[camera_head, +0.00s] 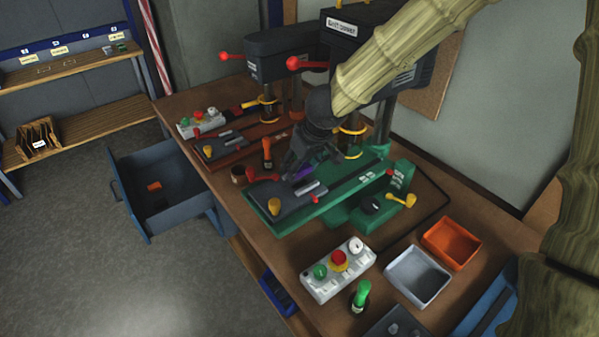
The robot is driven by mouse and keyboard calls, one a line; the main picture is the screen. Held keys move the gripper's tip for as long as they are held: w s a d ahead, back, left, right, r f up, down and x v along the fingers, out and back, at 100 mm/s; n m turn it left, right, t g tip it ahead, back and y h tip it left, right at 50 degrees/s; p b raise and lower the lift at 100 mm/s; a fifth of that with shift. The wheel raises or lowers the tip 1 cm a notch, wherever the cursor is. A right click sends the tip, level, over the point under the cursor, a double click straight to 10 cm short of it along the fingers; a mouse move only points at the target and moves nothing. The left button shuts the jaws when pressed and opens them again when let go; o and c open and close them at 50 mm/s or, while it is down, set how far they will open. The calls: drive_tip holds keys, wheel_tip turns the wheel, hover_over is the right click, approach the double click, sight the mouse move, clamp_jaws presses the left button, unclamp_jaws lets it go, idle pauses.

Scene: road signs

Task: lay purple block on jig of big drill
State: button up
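The big drill (376,62) stands at the back of the bench on a green base (345,190). Its dark grey jig (291,204) lies on the front of that base, with a yellow knob and red-tipped parts. My gripper (308,166) points down just behind the jig's rear edge, under the drill head. A small purple patch, seemingly the purple block (304,172), shows at the dark fingertips. The fingers hide most of it. I cannot tell whether they grip it or whether it touches the jig.
A smaller drill (279,50) with a reddish base stands to the left. A control box (338,270), a green-handled tool (361,296), a grey bin (417,275) and an orange bin (450,243) are at the front right. A drawer (160,186) hangs open on the left.

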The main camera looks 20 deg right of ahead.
sight(302, 169)
drive_tip(key=shift+a+f+b, duration=0.1)
drive_tip(key=shift+f+b, duration=0.6)
drive_tip(key=shift+f, duration=0.95)
drive_tip(key=shift+f, duration=0.15)
drive_tip(key=o, duration=1.1)
drive_tip(key=shift+s+r, duration=0.1)
drive_tip(key=shift+r, duration=0.35)
drive_tip(key=p+v, duration=0.2)
drive_tip(key=v, duration=0.9)
drive_tip(key=shift+r+p, duration=0.2)
drive_tip(key=shift+p, duration=0.2)
